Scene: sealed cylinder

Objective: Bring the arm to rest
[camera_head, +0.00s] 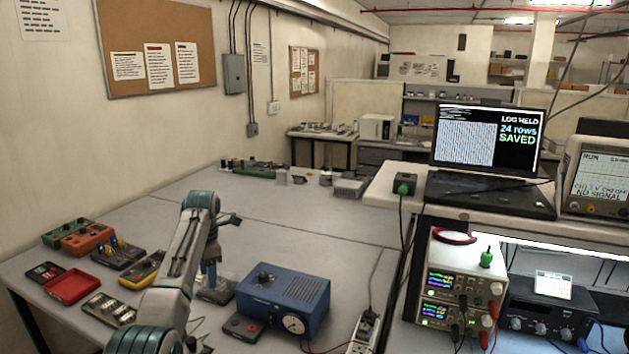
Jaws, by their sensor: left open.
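My left arm rises from the bottom of the head view and bends at a teal elbow above the table. My left gripper (232,220) is small and dark, beyond the elbow, over the table's middle; it is open, and I see nothing held in it. A blue box with a round gauge (283,300) stands just right of that. My right gripper is out of view.
Several trays and boxes, including a red tray (73,286), lie at left. A laptop (490,150) reads "LOG HELD 24 rows SAVED". A power strip (364,333) is at front right. The far-middle table (300,215) is clear.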

